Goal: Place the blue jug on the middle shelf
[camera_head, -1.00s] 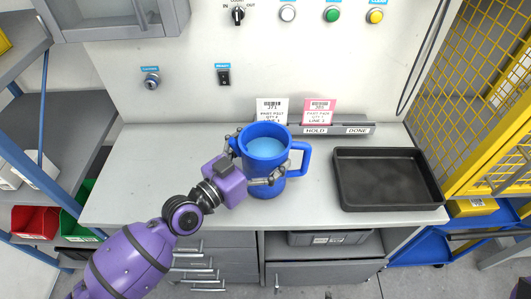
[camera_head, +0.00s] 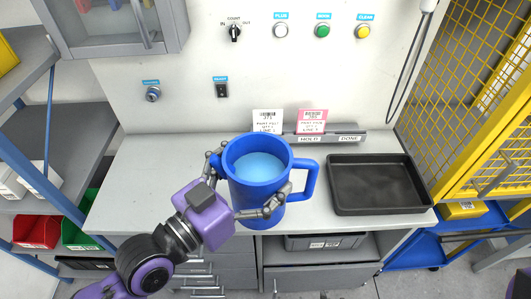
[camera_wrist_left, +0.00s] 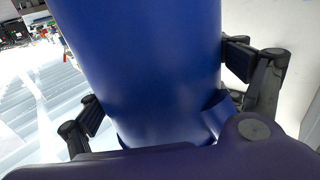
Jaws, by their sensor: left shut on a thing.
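The blue jug (camera_head: 258,200) is upright with its handle to the right and a light blue inside. My left gripper (camera_head: 244,186) is shut around its body, one finger on the far left side and one at the near right. The jug appears raised above the workbench, in front of the card holder. In the left wrist view the jug (camera_wrist_left: 145,60) fills the middle, with the fingers of my left gripper (camera_wrist_left: 165,85) on both sides of it. A shelf rack (camera_head: 60,110) stands at the left; its grey middle shelf has clear surface. My right gripper does not show.
A black tray (camera_head: 378,183) lies on the workbench (camera_head: 135,185) at the right. A card holder (camera_head: 345,137) stands at the back. Red (camera_head: 38,231) and green bins (camera_head: 78,236) and white boxes (camera_head: 35,178) sit on the rack's lower levels. A yellow mesh cage (camera_head: 490,90) stands at the right.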

